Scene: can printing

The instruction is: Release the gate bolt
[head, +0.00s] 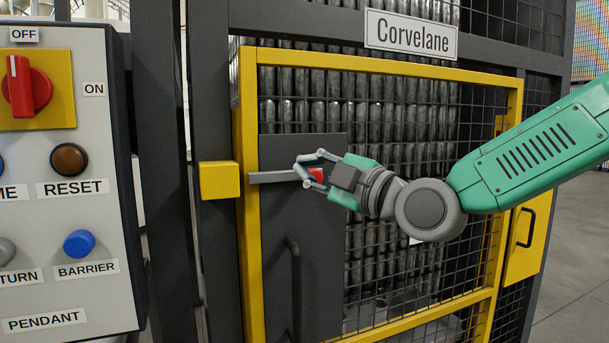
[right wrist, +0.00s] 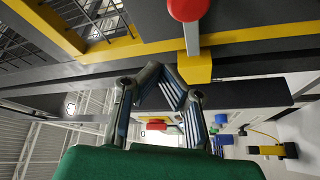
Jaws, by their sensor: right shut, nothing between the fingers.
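The gate bolt is a grey bar (head: 272,177) with a red knob (head: 317,175), set across a dark plate on the gate. Its left end lies over the gate's yellow frame, close to a yellow block (head: 219,180) on the post; I cannot tell whether it enters the block. The right wrist view also shows the knob (right wrist: 188,9), bar (right wrist: 192,40) and block (right wrist: 195,69). My right gripper (head: 304,168) is at the knob, partly covering it in the head view. Its fingers (right wrist: 161,74) are shut and empty, apart from the knob in the wrist view. My left gripper is out of view.
A control panel (head: 105,210) with a red switch (head: 22,87) and several buttons stands at the left. A dark vertical handle (head: 294,285) is below the bolt. Yellow-framed mesh (head: 400,285) fronts stacked cans. A yellow plate with a handle (head: 522,245) is at the right.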

